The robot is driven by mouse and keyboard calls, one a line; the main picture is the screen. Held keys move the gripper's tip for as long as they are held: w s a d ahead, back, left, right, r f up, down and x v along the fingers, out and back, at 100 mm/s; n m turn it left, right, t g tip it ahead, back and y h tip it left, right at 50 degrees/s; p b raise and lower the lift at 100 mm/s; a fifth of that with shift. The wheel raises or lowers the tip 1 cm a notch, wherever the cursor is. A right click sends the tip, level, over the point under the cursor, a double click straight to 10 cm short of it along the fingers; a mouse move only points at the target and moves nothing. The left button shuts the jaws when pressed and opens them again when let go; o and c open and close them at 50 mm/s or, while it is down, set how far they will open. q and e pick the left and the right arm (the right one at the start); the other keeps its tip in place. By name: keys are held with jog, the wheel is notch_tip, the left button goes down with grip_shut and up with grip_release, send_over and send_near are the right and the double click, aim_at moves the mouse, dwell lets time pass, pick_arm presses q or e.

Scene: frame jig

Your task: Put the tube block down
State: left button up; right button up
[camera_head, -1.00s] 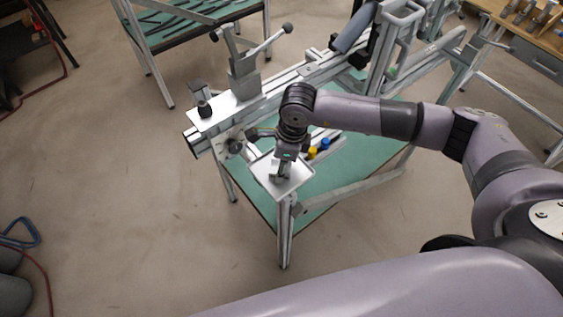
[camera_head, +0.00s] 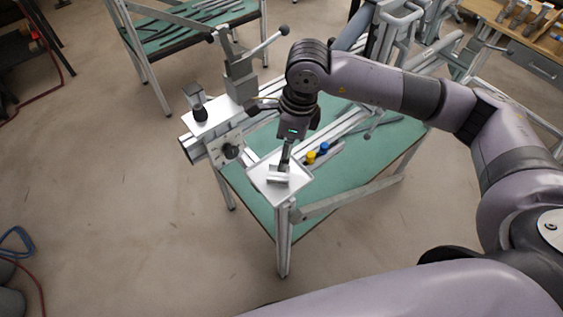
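The tube block (camera_head: 278,175) is a small light metal piece. It shows at the small white tray (camera_head: 264,188) on the near corner of the frame jig. My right gripper (camera_head: 284,162) points down from above, its fingertips close over the block. The fingers are seen nearly edge-on, so I cannot tell whether they grip the block, touch it or stand just clear. My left gripper is out of view.
The jig has a clamp with a lever (camera_head: 240,75), metal rails and a green lower shelf (camera_head: 345,170). A yellow cap (camera_head: 310,157) and a blue cap (camera_head: 323,147) sit right of the tray. Open floor lies left and in front.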

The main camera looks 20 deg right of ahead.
jog(key=shift+s+d+r, duration=0.1)
jog(key=shift+r, duration=0.65)
jog(key=shift+s+d+r, duration=0.1)
jog(key=shift+r, duration=0.65)
